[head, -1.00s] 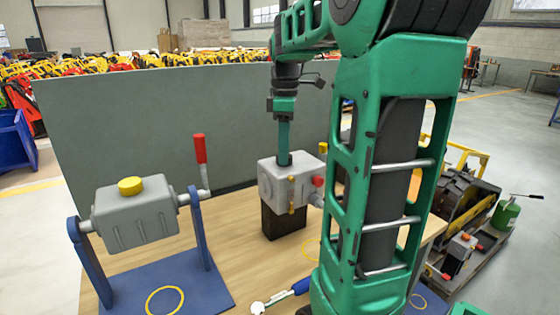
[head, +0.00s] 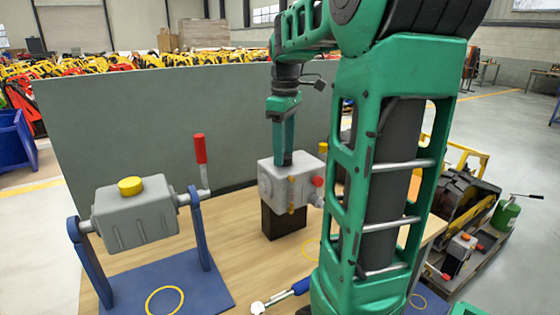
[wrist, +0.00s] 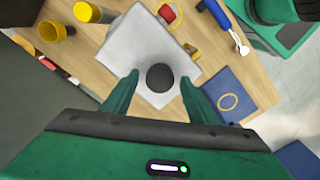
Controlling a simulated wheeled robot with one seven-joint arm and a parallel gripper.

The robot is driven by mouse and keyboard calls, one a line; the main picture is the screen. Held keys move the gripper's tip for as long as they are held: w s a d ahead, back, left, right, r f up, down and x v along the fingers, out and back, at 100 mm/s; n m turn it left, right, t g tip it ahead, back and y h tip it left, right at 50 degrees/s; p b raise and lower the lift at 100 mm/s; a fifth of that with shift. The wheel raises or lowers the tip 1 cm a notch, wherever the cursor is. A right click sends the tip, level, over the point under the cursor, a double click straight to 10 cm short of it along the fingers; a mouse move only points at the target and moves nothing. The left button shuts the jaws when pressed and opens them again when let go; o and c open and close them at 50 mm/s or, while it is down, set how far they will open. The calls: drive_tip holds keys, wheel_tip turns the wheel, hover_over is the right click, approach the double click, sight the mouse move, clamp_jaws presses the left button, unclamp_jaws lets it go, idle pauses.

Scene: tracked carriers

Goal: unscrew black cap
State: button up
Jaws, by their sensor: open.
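The black cap (wrist: 160,77) is a dark round disc on top of the grey block (wrist: 122,48) in the wrist view. In the head view the grey block (head: 272,188) sits on a dark pedestal on the table, and the cap is hidden. My gripper (head: 284,163) points straight down over the block's top. In the wrist view my gripper (wrist: 160,78) is open, with one finger on each side of the cap. A gap shows between each finger and the cap; I cannot tell the fingertips' exact height.
A grey tank (head: 135,217) with a yellow cap and red-handled lever hangs in a blue stand at left. The block's side carries a red knob (head: 317,182) and yellow valve (head: 291,206). A blue-handled tool (head: 300,286) lies in front. A grey panel (head: 150,125) stands behind.

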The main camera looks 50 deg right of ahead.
drive_tip(key=m, duration=0.6)
drive_tip(key=shift+m, duration=0.3)
drive_tip(key=m, duration=1.8)
drive_tip(key=shift+m, duration=0.4)
drive_tip(key=shift+c, duration=0.3)
drive_tip(key=c, duration=0.8)
drive_tip(key=n, duration=0.4)
drive_tip(key=shift+n, duration=0.3)
drive_tip(key=shift+c, duration=0.2)
drive_tip(key=n, duration=0.5)
